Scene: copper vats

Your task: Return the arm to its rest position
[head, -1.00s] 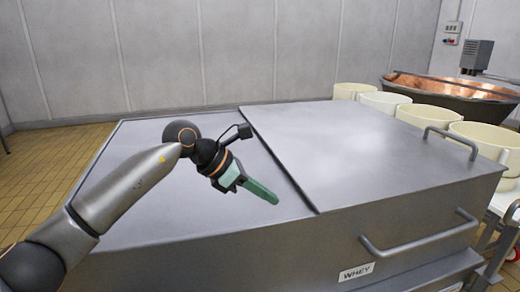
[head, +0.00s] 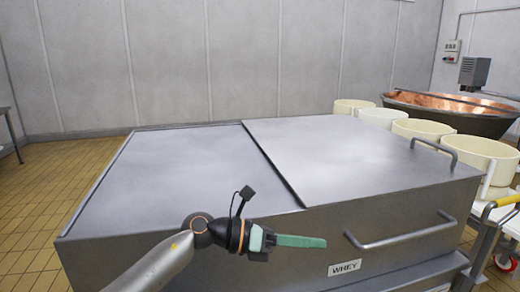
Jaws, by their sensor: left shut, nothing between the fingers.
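My left arm comes in from the bottom left in the head view. Its gripper (head: 302,241) has green fingers that are shut with nothing between them and point to the right. It is in front of the upper part of the grey metal whey vat (head: 270,275), left of the front handle (head: 400,236) and above the WHEY label (head: 345,267). I cannot tell how far it is from the vat's front. My right arm and gripper are not in view.
The vat's lid (head: 350,155) has a raised panel on the right with a handle (head: 434,150). Several cream tubs (head: 421,130) stand along the right, with a copper vat (head: 450,104) behind.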

